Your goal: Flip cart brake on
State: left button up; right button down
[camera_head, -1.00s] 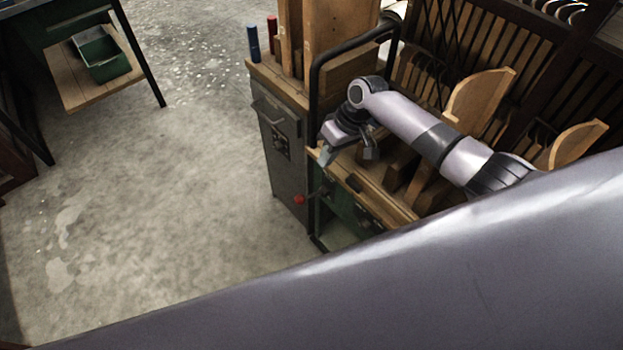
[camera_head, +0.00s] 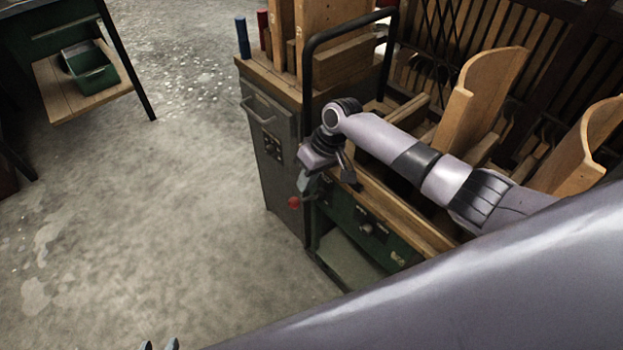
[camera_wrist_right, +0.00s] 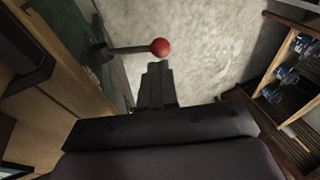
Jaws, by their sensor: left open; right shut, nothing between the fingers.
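The brake lever's red ball knob (camera_head: 294,202) sticks out at the left end of the green cart (camera_head: 385,243). In the right wrist view the knob (camera_wrist_right: 160,47) sits at the end of a dark lever (camera_wrist_right: 125,50) that reaches out from the cart's side. My right gripper (camera_head: 304,182) is just above the knob in the head view. In the right wrist view its fingers (camera_wrist_right: 156,70) are shut and empty, with the tips close to the knob; contact cannot be told. My left gripper (camera_head: 159,346) is open, with only its fingertips showing at the bottom edge.
A grey cabinet (camera_head: 272,160) stands directly left of the cart. A black tube handle (camera_head: 308,75) and upright wooden boards (camera_head: 480,95) rise around my right arm. A bench with a green bin (camera_head: 92,72) is at the upper left. The concrete floor (camera_head: 170,210) is clear.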

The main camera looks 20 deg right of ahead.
aim_at(296, 199)
jog(key=b+x, duration=0.2)
jog(key=x, duration=0.1)
jog(key=shift+d, duration=0.1)
jog(key=shift+a+f+b, duration=0.25)
jog(key=shift+f+b, duration=0.25)
jog(key=shift+b, duration=0.35)
pick_arm(q)
jog(key=shift+w+d+f, duration=0.2)
jog(key=shift+d+f, duration=0.05)
jog(key=shift+f, duration=0.4)
jog(key=shift+w+d+f, duration=0.15)
jog(key=shift+d+f, duration=0.1)
jog(key=shift+f, duration=0.35)
jog(key=shift+w+r, duration=0.1)
jog(key=shift+r, duration=0.05)
jog(key=shift+a+r, duration=0.1)
jog(key=shift+r, duration=0.05)
pick_arm(e)
jog(key=shift+a+h, duration=0.15)
jog(key=shift+h, duration=0.15)
